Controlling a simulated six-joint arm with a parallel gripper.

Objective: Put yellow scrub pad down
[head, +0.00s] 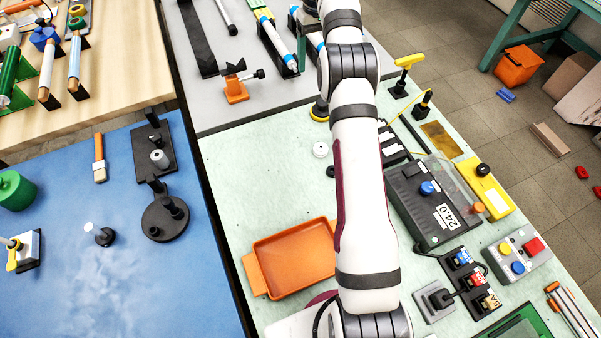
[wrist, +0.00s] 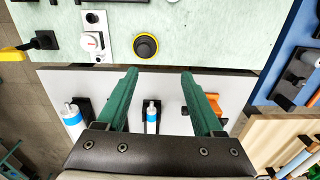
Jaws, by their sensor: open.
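The yellow scrub pad (wrist: 146,47) appears to be the round piece with a yellow rim and a black knob on top. It lies flat on the pale green tabletop near its edge in the wrist view. In the head view the yellow scrub pad (head: 319,110) shows beside my arm, partly hidden by it. My gripper (wrist: 158,74) is open, with its two green fingers apart and nothing between them. In the picture the pad lies just beyond the fingertips, apart from them. My gripper is not seen in the head view.
A white and grey device (wrist: 93,42) stands close left of the pad. The grey table (wrist: 225,85) adjoins the green one and carries blue-and-white cylinders (wrist: 72,120) on stands. An orange tray (head: 293,258) sits on the green table. Green tabletop (wrist: 210,30) right of the pad is clear.

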